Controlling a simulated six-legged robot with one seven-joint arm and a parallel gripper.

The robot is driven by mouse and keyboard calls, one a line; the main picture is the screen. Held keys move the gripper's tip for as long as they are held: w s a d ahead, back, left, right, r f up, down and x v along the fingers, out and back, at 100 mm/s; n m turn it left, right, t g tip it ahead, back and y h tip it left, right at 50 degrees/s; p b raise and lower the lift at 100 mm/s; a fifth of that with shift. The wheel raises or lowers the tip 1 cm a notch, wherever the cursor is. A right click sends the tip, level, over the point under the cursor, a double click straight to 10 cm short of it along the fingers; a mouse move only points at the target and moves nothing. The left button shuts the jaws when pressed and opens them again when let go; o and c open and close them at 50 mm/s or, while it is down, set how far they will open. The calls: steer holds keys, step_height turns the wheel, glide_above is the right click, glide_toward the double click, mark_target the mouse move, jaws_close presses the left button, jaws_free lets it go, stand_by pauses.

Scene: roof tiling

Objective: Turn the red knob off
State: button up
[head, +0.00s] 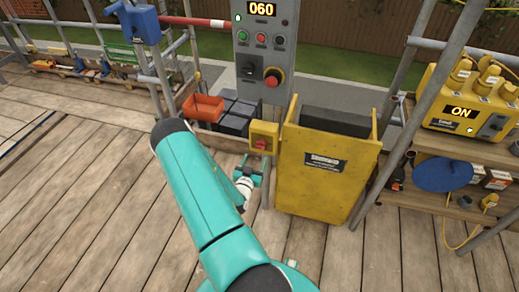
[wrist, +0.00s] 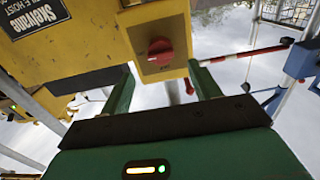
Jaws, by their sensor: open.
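The red knob (wrist: 160,52) is on the front of a small yellow box (wrist: 155,30), which fills the upper middle of the wrist view. In the head view the red knob (head: 262,144) is small, on the same yellow box (head: 264,130) left of the yellow hopper. My gripper (wrist: 162,76) is open, its two green fingers spread below and to either side of the knob. Nothing is between the fingers, and they appear apart from the knob. In the head view my teal arm reaches towards the box, and its fingertips are hard to make out. The knob's exact setting is unclear.
The yellow hopper (head: 325,165) stands right beside the box. A grey control panel (head: 263,45) reading 060 stands behind, with a red-and-yellow button (head: 273,78). A yellow unit (head: 470,115) reading ON sits on the shelf at right. Scaffold poles surround the plank deck.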

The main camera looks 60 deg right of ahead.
mark_target(259, 148)
steer(key=d, duration=0.2)
steer(key=w+d, duration=0.1)
steer(key=d, duration=0.4)
steer(key=shift+w+d, duration=0.15)
steer(key=shift+d, duration=0.1)
steer(key=c, duration=1)
